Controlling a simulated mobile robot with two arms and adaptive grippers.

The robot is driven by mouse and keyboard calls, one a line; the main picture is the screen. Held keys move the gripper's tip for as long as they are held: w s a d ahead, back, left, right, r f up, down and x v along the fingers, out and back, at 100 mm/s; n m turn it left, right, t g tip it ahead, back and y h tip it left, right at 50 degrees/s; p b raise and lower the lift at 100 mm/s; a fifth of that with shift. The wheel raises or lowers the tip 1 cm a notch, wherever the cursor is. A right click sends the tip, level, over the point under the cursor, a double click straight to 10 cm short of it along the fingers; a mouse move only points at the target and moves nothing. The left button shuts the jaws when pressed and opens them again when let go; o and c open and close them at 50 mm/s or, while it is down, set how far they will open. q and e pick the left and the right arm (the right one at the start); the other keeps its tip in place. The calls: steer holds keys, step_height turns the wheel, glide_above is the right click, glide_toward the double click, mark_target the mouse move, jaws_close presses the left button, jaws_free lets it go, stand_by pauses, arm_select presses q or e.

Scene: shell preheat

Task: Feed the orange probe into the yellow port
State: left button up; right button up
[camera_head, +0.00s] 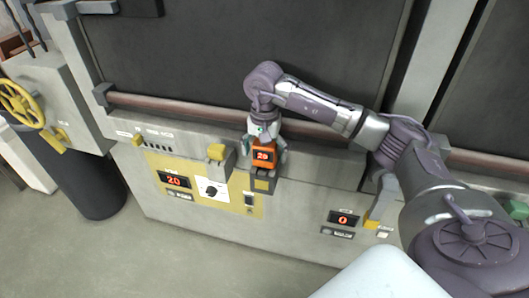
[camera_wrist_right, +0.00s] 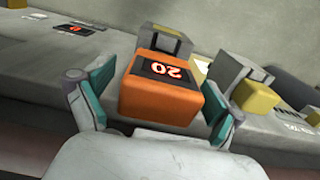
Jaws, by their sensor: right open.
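The orange probe (camera_head: 263,164) is a small box with a dark display that reads 20. It sits at the grey housing with a yellow front, which looks like the yellow port (camera_head: 262,185), on the grey panel. In the right wrist view the probe (camera_wrist_right: 160,101) stands in front of that housing (camera_wrist_right: 161,43); how deep it is seated is hidden. My right gripper (camera_head: 265,151) has its fingers on either side of the probe. In the wrist view the gripper (camera_wrist_right: 158,97) is open, with teal pads apart from the probe's sides. My left gripper is out of view.
Another grey housing with a yellow block (camera_head: 217,152) stands left of the probe. A yellow lever (camera_head: 374,216) is on the right of the panel. A brown rail (camera_head: 190,107) runs behind. A yellow handwheel (camera_head: 20,103) is far left. The floor (camera_head: 200,256) in front is clear.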

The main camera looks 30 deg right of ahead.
step_height(320, 180, up, 12)
stand_by(0.4)
stand_by(0.4)
